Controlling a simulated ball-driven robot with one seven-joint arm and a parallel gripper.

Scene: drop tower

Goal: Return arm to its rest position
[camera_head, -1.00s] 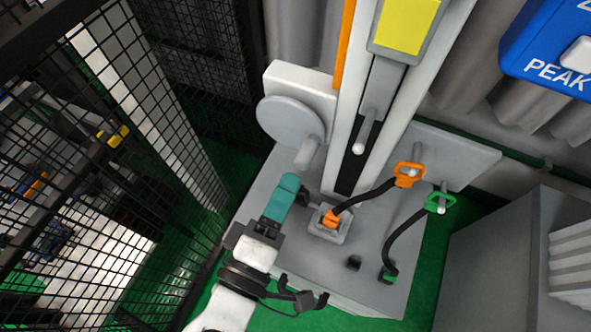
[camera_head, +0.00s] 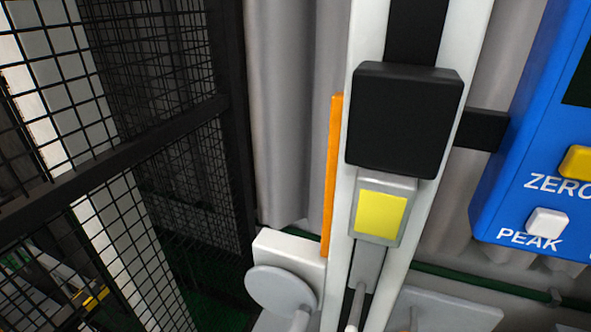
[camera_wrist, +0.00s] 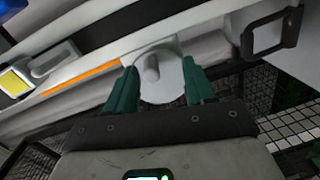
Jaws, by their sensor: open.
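My gripper (camera_wrist: 158,92) shows in the wrist view with its two teal fingers apart and nothing between them. Beyond the fingers is the grey round disc (camera_wrist: 160,75) with its peg, beside the tower; the fingers look apart from it, though the distance is hard to tell. My arm and gripper are out of the head view. The same disc (camera_head: 281,288) shows at the bottom of the head view, on a white block.
The drop tower's white rails (camera_head: 340,190) carry a black block (camera_head: 404,118) and a yellow-faced block (camera_head: 381,214). A blue panel (camera_head: 490,205) with ZERO and PEAK buttons stands at right. Black mesh fencing (camera_head: 110,160) closes off the left.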

